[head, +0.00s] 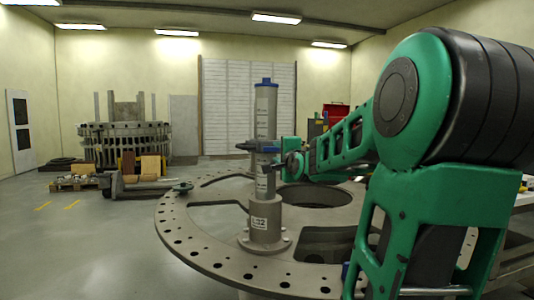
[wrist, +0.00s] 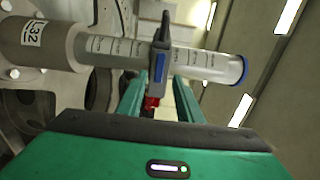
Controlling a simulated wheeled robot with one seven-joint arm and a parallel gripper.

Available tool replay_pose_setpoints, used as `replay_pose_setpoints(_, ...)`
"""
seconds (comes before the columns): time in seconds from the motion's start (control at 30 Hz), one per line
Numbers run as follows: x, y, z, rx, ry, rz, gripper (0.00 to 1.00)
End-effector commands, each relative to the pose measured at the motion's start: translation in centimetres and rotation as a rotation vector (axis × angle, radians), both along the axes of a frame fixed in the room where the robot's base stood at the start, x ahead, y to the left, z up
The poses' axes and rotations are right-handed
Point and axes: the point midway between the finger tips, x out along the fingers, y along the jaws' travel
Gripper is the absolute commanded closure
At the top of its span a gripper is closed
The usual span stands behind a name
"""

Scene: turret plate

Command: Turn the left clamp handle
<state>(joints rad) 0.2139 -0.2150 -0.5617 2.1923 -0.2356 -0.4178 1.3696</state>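A grey graduated post (head: 265,115) with a blue cap stands upright on the round turret plate (head: 190,222). A dark clamp (head: 246,146) with a blue part sits around the post at mid-height. In the wrist view the post (wrist: 205,66) lies across the picture, and the clamp (wrist: 161,62) with its blue strip is straight ahead. A small red part (wrist: 152,103) shows below the clamp, between my fingers. My gripper (wrist: 155,92) is open, its two green fingers apart, facing the clamp. In the head view my gripper (head: 284,158) is beside the post, to its right. Contact cannot be told.
The plate has large openings (head: 315,195) and a ring of rim holes. A pallet jack (head: 145,188) and a large slotted ring structure (head: 125,140) stand at the back left. A red cabinet (head: 337,112) is behind my arm.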

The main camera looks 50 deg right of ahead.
Motion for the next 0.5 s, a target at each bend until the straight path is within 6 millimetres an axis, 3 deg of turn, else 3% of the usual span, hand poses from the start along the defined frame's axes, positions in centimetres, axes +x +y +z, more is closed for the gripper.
replay_pose_setpoints(0.5, 6.4, -3.8, -0.2, -0.002, 0.006, 0.001, 0.67)
